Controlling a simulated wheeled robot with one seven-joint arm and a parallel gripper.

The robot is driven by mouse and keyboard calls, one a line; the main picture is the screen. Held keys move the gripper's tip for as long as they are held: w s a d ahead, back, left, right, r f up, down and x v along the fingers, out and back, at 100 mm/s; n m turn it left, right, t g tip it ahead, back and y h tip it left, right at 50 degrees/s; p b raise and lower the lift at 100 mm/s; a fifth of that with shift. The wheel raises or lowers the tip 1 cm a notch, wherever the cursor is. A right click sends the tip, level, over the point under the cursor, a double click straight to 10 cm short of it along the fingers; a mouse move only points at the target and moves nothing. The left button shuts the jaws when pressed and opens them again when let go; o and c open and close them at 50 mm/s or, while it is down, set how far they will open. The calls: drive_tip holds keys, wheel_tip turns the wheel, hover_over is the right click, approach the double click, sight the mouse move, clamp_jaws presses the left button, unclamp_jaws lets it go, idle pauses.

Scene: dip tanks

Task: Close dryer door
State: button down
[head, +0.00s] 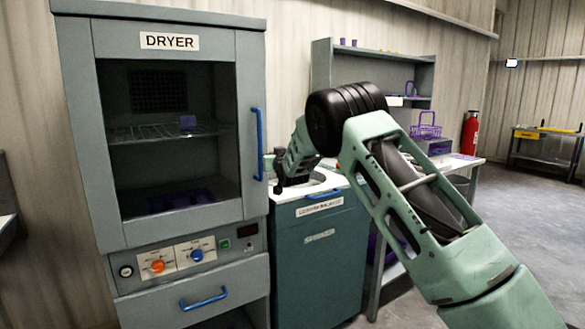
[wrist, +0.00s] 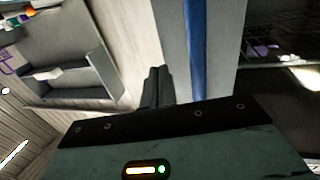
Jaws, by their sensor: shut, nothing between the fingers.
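The dryer door (head: 168,226) is a grey frame around a dark window, with a vertical blue handle (head: 258,145) on its right edge. It lies about in line with the dryer front; I cannot tell whether it is fully shut. My gripper (head: 278,186) is shut and empty, just right of the handle's lower end in the head view. In the wrist view my closed fingers (wrist: 155,88) are beside the blue handle (wrist: 197,50), apart from it in the picture. Whether they touch the door is not clear.
The dryer (head: 168,41) has a control panel (head: 180,258) and a drawer with a blue handle (head: 204,299) below. A teal cabinet (head: 318,262) with a white top stands right beside it, under my gripper. A shelf unit (head: 372,52) stands behind; open floor lies right.

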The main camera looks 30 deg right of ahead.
drive_tip(key=s+b, duration=0.2)
drive_tip(key=s, duration=0.8)
drive_tip(key=s+a+f+n+g+y+p, duration=0.1)
drive_tip(key=s+a+f+g+y, duration=0.15)
drive_tip(key=s+a, duration=0.6)
drive_tip(key=s+a+f+n+g+y+p, duration=0.15)
drive_tip(key=s+a+g, duration=0.3)
drive_tip(key=a, duration=0.65)
drive_tip(key=s+a+f+n+g+y, duration=0.2)
drive_tip(key=s+a+f+y, duration=0.1)
drive_tip(key=s+a, duration=0.6)
drive_tip(key=s+a+f+n+g+h+p, duration=0.1)
drive_tip(key=s+g, duration=0.3)
drive_tip(key=s, duration=1.1)
drive_tip(key=s+a+f+n+g+h, duration=0.1)
drive_tip(key=s+a+n+g, duration=0.2)
drive_tip(key=s, duration=1.2)
drive_tip(key=shift+f+n+g+p, duration=0.25)
drive_tip(key=shift+n+g+p, duration=0.15)
drive_tip(key=shift+n+g, duration=0.35)
